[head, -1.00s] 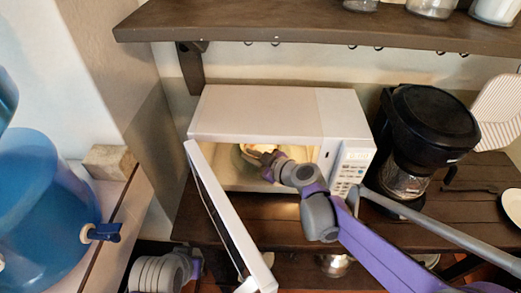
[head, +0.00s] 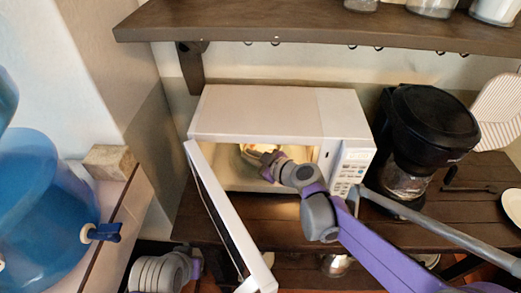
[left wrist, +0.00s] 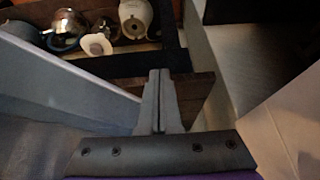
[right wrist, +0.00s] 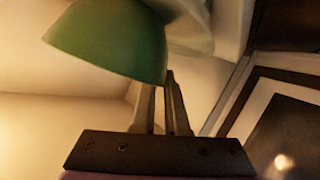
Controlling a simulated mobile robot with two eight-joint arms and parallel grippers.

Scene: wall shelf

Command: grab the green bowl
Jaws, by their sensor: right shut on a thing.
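The green bowl (right wrist: 110,42) is tilted in the right wrist view, with its green outer side toward the camera. In the head view a small part of it (head: 249,159) shows inside the lit, open microwave (head: 255,112). My right gripper (right wrist: 169,78) reaches into the microwave, its fingers nearly together at the bowl's rim and shut on it. The far part of the fingers is hidden behind the bowl. My left gripper (left wrist: 159,75) is shut, with nothing seen between its fingers, low near the microwave door.
The microwave door (head: 222,217) hangs open toward the front left. A black coffee maker (head: 425,125) stands right of the microwave, and a dark shelf (head: 300,25) runs above. A blue water jug (head: 40,210) is at the left. Several vessels sit below in the left wrist view.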

